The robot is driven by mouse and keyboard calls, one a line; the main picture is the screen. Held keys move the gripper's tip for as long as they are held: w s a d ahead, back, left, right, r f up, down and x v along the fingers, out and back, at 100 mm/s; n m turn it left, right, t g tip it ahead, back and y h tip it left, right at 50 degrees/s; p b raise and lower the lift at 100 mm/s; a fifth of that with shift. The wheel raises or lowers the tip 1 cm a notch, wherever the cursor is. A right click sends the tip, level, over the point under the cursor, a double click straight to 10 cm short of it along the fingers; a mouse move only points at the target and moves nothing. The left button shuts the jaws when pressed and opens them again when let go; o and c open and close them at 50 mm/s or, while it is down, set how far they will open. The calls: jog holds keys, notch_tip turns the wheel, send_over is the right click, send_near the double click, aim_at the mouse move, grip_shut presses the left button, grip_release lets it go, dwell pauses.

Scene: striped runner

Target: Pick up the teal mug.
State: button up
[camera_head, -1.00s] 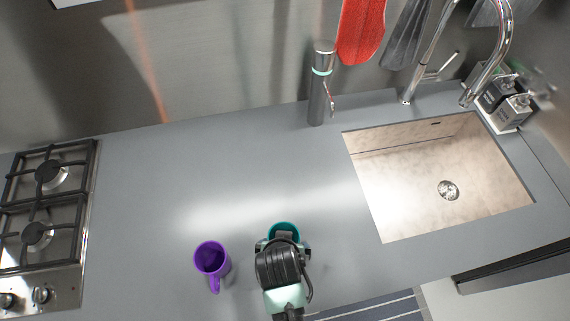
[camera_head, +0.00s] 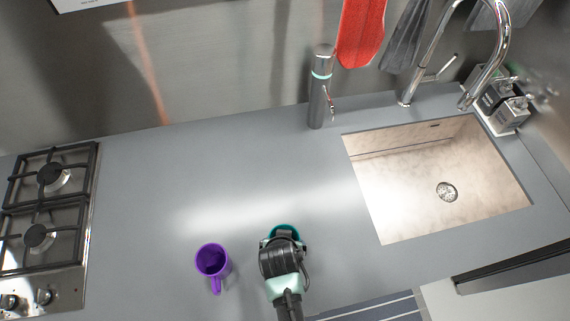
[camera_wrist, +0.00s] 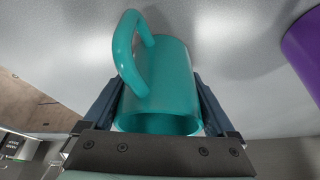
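The teal mug (camera_head: 284,229) is on the grey counter near its front edge, mostly hidden by my gripper in the head view. In the wrist view the teal mug (camera_wrist: 162,85) fills the middle, its handle toward the upper left. My gripper (camera_wrist: 160,108) has one finger on each side of the mug's body, and the fingers lie close to its walls. I cannot tell whether they press on it. In the head view my gripper (camera_head: 283,243) is right over the mug.
A purple mug (camera_head: 212,261) stands just left of my gripper; its side shows in the wrist view (camera_wrist: 305,50). A sink (camera_head: 440,180) is to the right, a gas hob (camera_head: 50,220) at the far left. A grey cylinder (camera_head: 321,90) stands at the back. The middle counter is clear.

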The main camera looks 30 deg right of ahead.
jog(key=c, duration=0.5)
jog(key=shift+c, duration=0.3)
jog(key=shift+r, duration=0.15)
